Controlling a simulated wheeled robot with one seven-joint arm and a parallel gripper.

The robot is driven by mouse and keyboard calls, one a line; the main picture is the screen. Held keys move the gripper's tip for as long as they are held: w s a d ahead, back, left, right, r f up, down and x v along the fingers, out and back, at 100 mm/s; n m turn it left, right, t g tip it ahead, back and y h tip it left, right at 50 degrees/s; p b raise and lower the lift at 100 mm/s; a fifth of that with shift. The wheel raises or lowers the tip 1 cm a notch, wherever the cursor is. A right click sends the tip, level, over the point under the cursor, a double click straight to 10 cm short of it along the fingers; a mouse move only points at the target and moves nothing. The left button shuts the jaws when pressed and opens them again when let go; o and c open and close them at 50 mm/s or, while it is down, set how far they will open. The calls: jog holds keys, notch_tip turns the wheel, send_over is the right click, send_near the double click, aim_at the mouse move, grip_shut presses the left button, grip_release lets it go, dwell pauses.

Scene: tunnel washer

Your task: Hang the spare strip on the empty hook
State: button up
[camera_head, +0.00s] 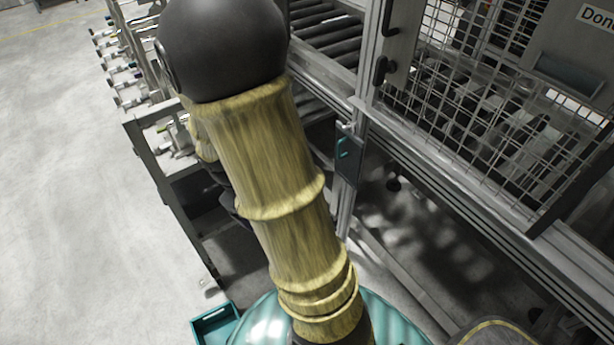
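I cannot make out the spare strip. My own arm in its yellow sleeve crosses the middle of the view and hides what lies behind it. Dark and yellowish parts show along its left edge, but no gripper fingers can be made out.
A wire-mesh guard door (480,110) with a black handle (381,70) is on the right. Rollers (330,35) lie behind the post. A grey rack (160,170) with several white fittings (130,80) stands left. A teal bin (214,326) is low left. The left floor is clear.

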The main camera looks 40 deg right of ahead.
jog(key=w+d+f+n+g+h+b, duration=0.25)
jog(key=d+f+h+b, duration=0.2)
jog(key=d+f, duration=0.5)
jog(key=n+t+h+b, duration=0.2)
jog(key=n+h+b, duration=0.7)
jog(key=n+h, duration=0.2)
send_near(338, 152)
jog(key=a, duration=0.2)
jog(key=shift+w+a+f+g+p, duration=0.15)
jog(key=shift+w+g+p, duration=0.15)
jog(key=shift+w, duration=0.15)
jog(key=shift+s+d+b, duration=0.25)
jog(key=shift+d+b, duration=0.3)
jog(key=shift+d, duration=1.15)
jog(key=shift+s+d+b, duration=0.2)
jog(key=shift+d+b, duration=0.35)
jog(key=shift+d, duration=1.15)
jog(key=d, duration=0.4)
jog(key=shift+s+r, duration=0.15)
jog(key=shift+r, duration=0.1)
